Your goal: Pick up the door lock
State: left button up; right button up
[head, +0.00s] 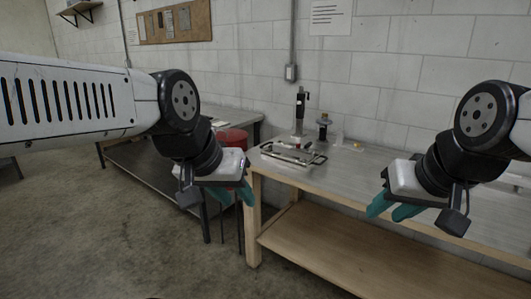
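A flat silver metal piece with bar-like edges (287,154) lies on the left end of the wooden-framed workbench (350,178). It may be the door lock, but it is too small to tell for sure. My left gripper (234,196) has teal fingers spread apart, empty, in front of and to the left of the bench corner. My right gripper (393,210) also has its teal fingers apart and empty, in front of the bench on the right. Neither gripper touches the metal piece.
A dark upright tool (299,112) and a dark spool-like item (323,127) stand behind the metal piece. A small yellow item (357,146) lies to their right. A red round-topped object (231,139) is left of the bench. A lower wooden shelf (330,250) is bare.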

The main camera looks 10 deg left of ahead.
aim_at(278, 148)
jog(key=u, duration=0.1)
jog(key=i+j, duration=0.2)
jog(key=i, duration=0.5)
jog(key=i+j+u, duration=0.1)
jog(key=i, duration=0.6)
jog(key=i+j, duration=0.25)
jog(key=i, duration=0.45)
